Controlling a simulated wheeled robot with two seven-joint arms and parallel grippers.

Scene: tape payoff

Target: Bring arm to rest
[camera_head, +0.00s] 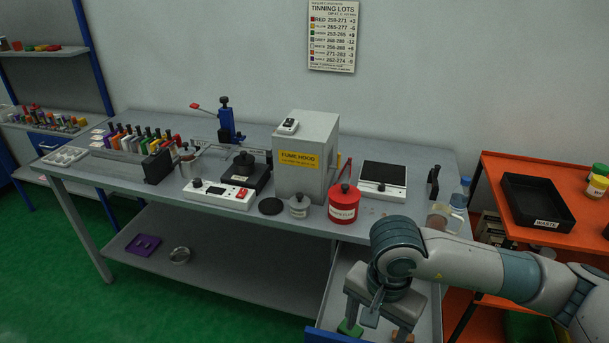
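My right arm comes in from the right, over the front right of the bench. My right gripper (377,326) points down over a pulled-out drawer (337,283) with a blue front edge. Its two fingers stand apart, with no held object visible between them. A green bit and an orange-brown bit show by the fingertips; I cannot tell whether they are in the drawer or touched by the fingers. My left gripper is not in view.
The grey bench (254,227) holds a red waste pot (344,204), a fume hood (305,160), a scale (382,181), a hot plate unit (218,194) and a rack of coloured tools (130,150). An orange table (492,172) with a black tray (537,201) stands at right, near my arm.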

